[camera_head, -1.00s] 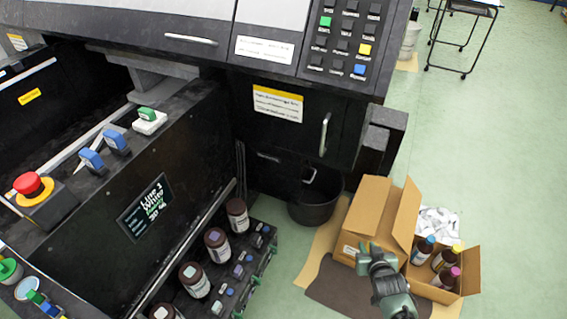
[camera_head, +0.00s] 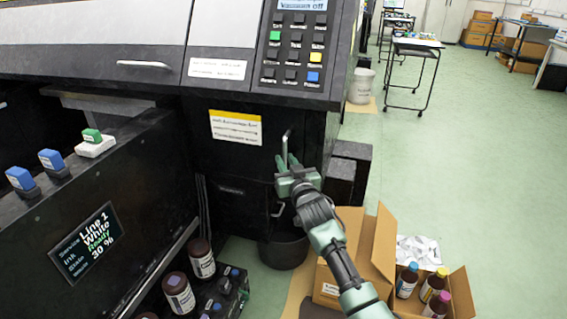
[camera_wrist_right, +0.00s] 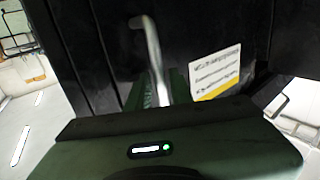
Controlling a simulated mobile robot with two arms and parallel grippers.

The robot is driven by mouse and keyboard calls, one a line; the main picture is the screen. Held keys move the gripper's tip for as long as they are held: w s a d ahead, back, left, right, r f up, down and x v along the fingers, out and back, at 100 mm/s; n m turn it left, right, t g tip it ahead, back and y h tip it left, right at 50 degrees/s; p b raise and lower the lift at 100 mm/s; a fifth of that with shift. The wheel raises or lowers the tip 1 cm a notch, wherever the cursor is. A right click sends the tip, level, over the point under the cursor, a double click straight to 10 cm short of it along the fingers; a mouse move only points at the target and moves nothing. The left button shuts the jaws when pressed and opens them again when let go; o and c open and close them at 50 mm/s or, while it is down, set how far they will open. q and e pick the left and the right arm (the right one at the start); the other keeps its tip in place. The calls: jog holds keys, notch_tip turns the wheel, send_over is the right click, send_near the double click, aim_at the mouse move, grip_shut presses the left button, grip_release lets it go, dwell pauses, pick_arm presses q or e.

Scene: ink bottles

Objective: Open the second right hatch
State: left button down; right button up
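The upper black hatch (camera_head: 225,160) under the keypad is closed and has a yellow-and-white label and an upright metal handle (camera_head: 287,146) at its right side. A lower black panel (camera_head: 232,205) with its own small handle (camera_head: 279,208) is below it. My right gripper (camera_head: 289,161) is at the upper handle, its fingers apart on either side of the handle's lower part. In the right wrist view the handle (camera_wrist_right: 152,50) runs down between the green fingers (camera_wrist_right: 163,90); contact cannot be made out. My left gripper is out of view.
A black bucket (camera_head: 284,250) stands below the lower panel. Open cardboard boxes (camera_head: 380,245) with several bottles are on the floor to the right. A dark stepped block (camera_head: 347,170) juts out beside the hatch. The green floor (camera_head: 470,170) further right is clear.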

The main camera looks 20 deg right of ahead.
jog(key=shift+w, duration=0.65)
grip_shut()
dwell(1.0)
